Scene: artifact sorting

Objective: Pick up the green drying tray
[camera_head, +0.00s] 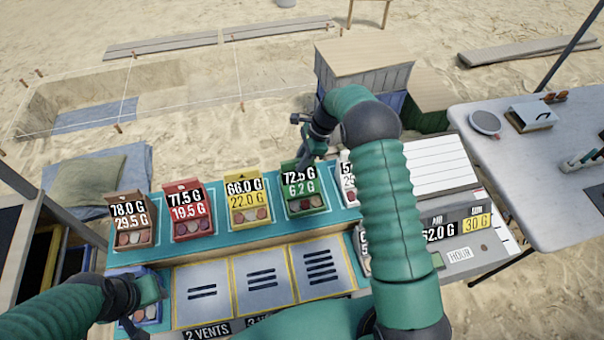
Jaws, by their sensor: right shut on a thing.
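The green drying tray (307,203) stands on the teal shelf, with a label reading 72.5 G and 6.2 G and small round pieces at its front. My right gripper (304,158) reaches down to its top rear edge and is shut on it; the fingertips are partly hidden. The tray appears at about the same level as its neighbours; I cannot tell whether it is lifted. My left gripper (146,312) is at the lower left, by a blue tray (152,313); its fingers do not show clearly enough to tell their opening.
Brown (131,222), red (187,213) and yellow (248,197) trays stand left of the green one. A white tray (348,180) is close on its right, partly behind my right arm. Vented panels (264,285) lie in front. A grey table (560,200) stands at right.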

